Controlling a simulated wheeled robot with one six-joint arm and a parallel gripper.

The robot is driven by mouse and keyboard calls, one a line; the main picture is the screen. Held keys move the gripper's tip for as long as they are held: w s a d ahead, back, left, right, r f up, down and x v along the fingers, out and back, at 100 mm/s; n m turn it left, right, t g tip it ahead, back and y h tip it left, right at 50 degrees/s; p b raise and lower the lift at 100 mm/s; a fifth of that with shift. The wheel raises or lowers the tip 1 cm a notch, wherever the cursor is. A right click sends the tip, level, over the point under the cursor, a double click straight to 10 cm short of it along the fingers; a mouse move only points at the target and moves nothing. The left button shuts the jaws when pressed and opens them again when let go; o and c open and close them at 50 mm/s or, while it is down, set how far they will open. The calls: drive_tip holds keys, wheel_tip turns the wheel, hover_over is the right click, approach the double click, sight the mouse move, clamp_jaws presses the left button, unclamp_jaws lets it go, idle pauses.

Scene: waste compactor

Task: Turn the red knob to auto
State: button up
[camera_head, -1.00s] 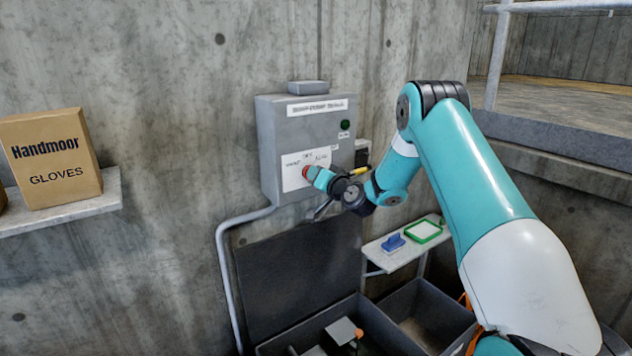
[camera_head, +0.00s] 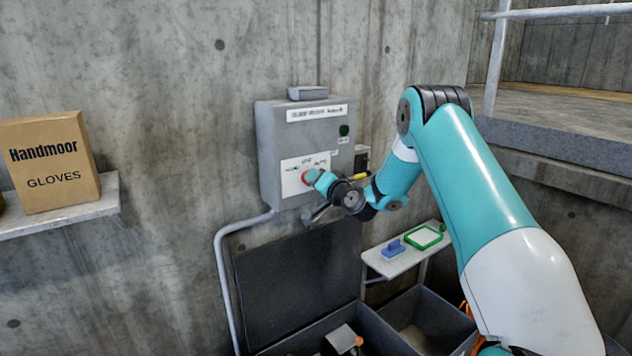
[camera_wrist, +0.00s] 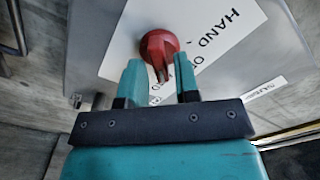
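The red knob (camera_head: 308,177) is on a white label plate (camera_head: 293,188) on the front of a grey control box (camera_head: 271,152). In the head view my gripper (camera_head: 317,178) is right at the knob and partly covers it. In the wrist view the red knob (camera_wrist: 159,44) has a grip bar reaching down between the two teal fingertips of my gripper (camera_wrist: 159,68). The fingers are apart, with visible gaps on both sides of the bar. The label reads HAND, with OFF partly hidden; AUTO is hidden in the wrist view. I cannot tell which position the knob points to.
A green indicator (camera_head: 344,130) is on the box above the plate. A shelf with a gloves carton (camera_head: 50,165) is at left. Below are grey open bins (camera_head: 375,335) and a small white table (camera_head: 395,266) with a blue object and a green-framed tray.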

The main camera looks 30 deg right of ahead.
drive_tip(key=shift+o, duration=0.5)
drive_tip(key=s+b, duration=1)
drive_tip(key=s, duration=0.7)
drive_tip(key=shift+s+d, duration=0.2)
drive_tip(key=shift+d, duration=0.05)
